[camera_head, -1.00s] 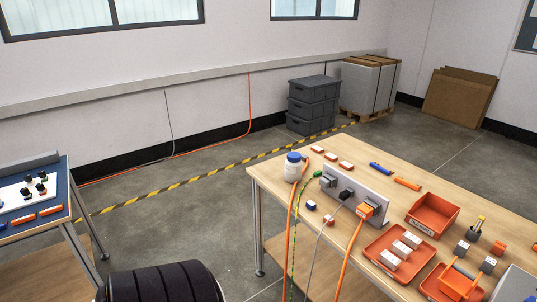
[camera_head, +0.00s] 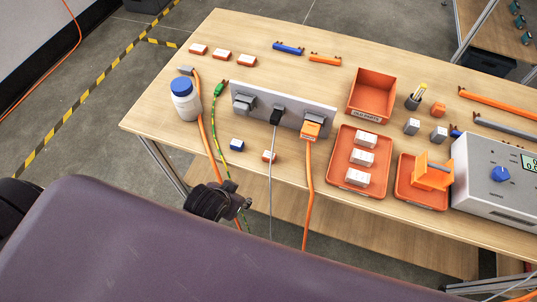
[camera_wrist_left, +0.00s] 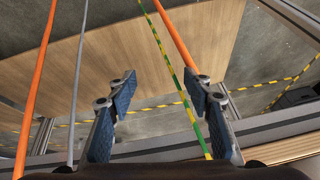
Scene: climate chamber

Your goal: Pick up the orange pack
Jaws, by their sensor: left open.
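A small white pack with an orange side, which I take for the orange pack (camera_head: 269,156), lies near the front edge of the workbench (camera_head: 330,90), right of a small blue-and-white pack (camera_head: 237,145). My left gripper (camera_head: 243,207) is in front of the bench edge, below both packs in the head view and apart from them. In the left wrist view the left gripper (camera_wrist_left: 160,90) has its two fingers spread, with nothing held between them. Neither pack shows in the left wrist view. My right gripper is not in view.
Orange, grey and green-yellow cables (camera_head: 308,195) hang over the front edge around my gripper. A grey connector panel (camera_head: 260,100) stands behind the packs. A white bottle with a blue lid (camera_head: 185,100) stands left; an orange tray (camera_head: 340,180) with white packs lies right.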

